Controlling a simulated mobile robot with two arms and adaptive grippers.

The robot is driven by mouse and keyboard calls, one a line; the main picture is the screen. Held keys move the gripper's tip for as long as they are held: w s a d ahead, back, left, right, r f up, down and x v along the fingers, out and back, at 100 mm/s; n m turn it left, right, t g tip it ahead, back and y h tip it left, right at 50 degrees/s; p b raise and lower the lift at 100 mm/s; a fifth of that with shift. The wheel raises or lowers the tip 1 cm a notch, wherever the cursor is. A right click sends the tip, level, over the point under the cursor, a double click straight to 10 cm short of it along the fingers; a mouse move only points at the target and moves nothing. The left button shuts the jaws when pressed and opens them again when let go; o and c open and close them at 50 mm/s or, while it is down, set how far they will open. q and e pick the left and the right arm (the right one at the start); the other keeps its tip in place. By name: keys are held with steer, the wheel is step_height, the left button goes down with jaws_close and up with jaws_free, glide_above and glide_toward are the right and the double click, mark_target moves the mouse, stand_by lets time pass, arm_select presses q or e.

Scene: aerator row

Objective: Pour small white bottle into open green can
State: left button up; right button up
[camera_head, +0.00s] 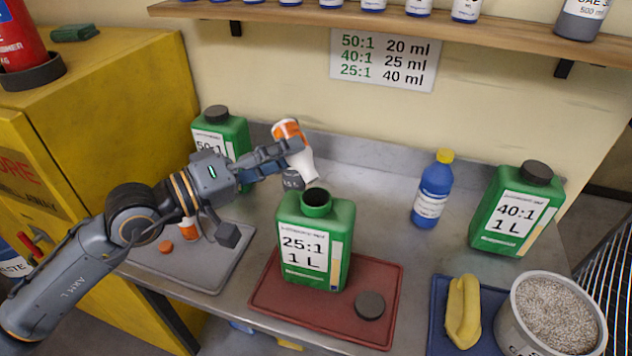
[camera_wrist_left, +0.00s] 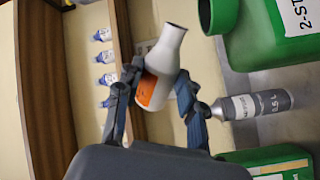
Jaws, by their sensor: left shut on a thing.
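My left gripper (camera_head: 290,152) is shut on the small white bottle (camera_head: 302,164), which has an orange band. The bottle is tilted with its narrow end down, just above the open mouth of the green 25:1 can (camera_head: 299,256). No liquid stream can be made out. In the left wrist view the bottle (camera_wrist_left: 165,52) sits between the fingers (camera_wrist_left: 160,95), its uncapped neck near the green can's mouth (camera_wrist_left: 217,15). The open can stands upright on a red tray (camera_head: 262,298), its dark cap (camera_head: 370,305) lying on the tray. My right gripper is out of view.
A grey bottle (camera_head: 292,181) stands close behind the can. Capped green cans stand behind left (camera_head: 239,136) and right (camera_head: 513,213), with a blue bottle (camera_head: 432,192) between. A grey tray (camera_head: 208,277) with an orange cap (camera_head: 166,246) is left; a granule bucket (camera_head: 507,325) is front right.

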arm_select(q)
steer(key=n+p, duration=1)
steer(key=n, duration=0.1)
steer(key=n+p, duration=0.5)
steer(key=shift+r+n, duration=0.3)
steer(key=shift+r, duration=0.05)
steer(key=shift+w+a+f+n+p, duration=0.15)
steer(key=shift+w+a+f+n, duration=0.15)
steer(key=shift+n, duration=0.9)
steer(key=shift+w+a+f+n+p, duration=0.15)
steer(key=shift+w+n, duration=0.3)
steer(key=shift+n, duration=0.75)
steer(key=shift+w+a+f+n+p, duration=0.15)
steer(key=shift+w+a+n, duration=0.15)
steer(key=shift+n, duration=0.9)
